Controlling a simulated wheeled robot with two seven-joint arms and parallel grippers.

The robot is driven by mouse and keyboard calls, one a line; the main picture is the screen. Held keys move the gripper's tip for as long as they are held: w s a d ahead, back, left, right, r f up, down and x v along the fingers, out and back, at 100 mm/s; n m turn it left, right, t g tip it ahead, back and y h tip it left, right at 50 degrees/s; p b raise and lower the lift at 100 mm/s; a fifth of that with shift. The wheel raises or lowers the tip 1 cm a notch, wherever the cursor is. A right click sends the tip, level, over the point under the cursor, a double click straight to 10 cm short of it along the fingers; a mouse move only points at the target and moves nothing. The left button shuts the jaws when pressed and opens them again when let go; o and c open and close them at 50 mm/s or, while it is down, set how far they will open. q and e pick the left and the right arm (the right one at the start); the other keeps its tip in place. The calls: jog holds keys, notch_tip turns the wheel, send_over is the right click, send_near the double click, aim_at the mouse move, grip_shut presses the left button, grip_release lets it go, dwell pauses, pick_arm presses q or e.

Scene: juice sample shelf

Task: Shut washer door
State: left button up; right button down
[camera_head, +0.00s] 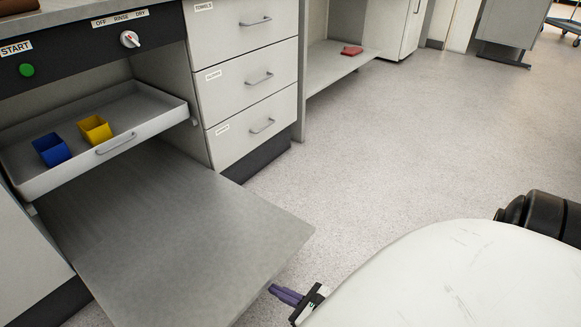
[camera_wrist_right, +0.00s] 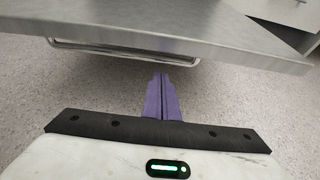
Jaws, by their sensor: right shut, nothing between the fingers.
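The washer door (camera_head: 175,235) is a grey panel folded down flat, sticking out in front of the open washer under the control panel. In the right wrist view the door (camera_wrist_right: 130,22) spans the top, and a metal bar handle (camera_wrist_right: 125,58) shows under its edge. In the right wrist view the gripper (camera_wrist_right: 161,78) points toward the handle and lies below the door edge. I cannot tell whether it touches. My left gripper is not in view.
The panel has a green start button (camera_head: 27,70) and a dial (camera_head: 130,39). Drawers (camera_head: 245,80) stand to the right. Open floor (camera_head: 400,150) lies beyond.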

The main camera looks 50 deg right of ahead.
jog(key=shift+s+r, duration=0.15)
jog(key=shift+r, duration=1.65)
jog(key=shift+r, duration=0.1)
